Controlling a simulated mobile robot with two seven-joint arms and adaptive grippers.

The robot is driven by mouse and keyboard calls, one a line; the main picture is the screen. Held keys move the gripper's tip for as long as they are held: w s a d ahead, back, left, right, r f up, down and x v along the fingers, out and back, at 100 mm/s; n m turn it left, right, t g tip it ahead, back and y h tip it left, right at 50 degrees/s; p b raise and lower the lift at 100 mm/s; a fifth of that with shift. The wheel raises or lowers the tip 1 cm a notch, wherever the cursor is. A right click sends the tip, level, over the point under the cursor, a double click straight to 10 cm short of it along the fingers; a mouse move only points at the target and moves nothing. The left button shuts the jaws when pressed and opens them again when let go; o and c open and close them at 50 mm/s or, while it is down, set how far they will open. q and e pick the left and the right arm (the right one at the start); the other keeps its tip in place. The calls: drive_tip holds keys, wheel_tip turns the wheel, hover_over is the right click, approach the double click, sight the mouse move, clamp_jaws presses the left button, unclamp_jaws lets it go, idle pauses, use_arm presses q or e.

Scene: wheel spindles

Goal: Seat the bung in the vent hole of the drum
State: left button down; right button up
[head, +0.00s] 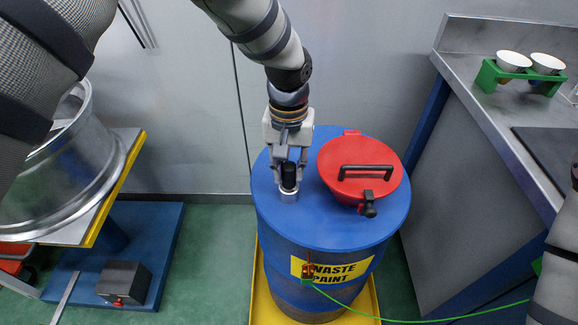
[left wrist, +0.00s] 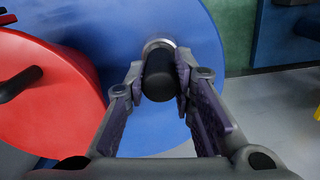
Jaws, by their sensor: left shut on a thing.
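The blue drum (head: 330,230) stands upright with a yellow "WASTE PAINT" label. A short silver collar (head: 289,194) stands on the left part of its top; I take this as the vent hole's rim. The black bung (head: 289,175) is upright at the collar; I cannot tell how deep it sits. My left gripper (head: 288,168) comes from above and is shut on the bung. In the left wrist view, the gripper's fingers (left wrist: 159,82) flank the black bung (left wrist: 158,78), with the silver collar (left wrist: 157,45) behind it. My right gripper is out of view.
A red lid (head: 352,158) with a black handle covers the drum top's right part, close beside my gripper. A green cable (head: 360,314) runs low in front of the drum. A steel bench (head: 500,110) with white cups in a green rack is at right; a wheel rim stands left.

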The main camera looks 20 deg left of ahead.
sight(289, 178)
use_arm(q)
drive_tip(key=shift+f, duration=1.6)
idle(0.4)
drive_tip(key=c, duration=1.3)
unclamp_jaws()
drive_tip(key=shift+r, duration=0.1)
wheel_tip(289, 178, up, 12)
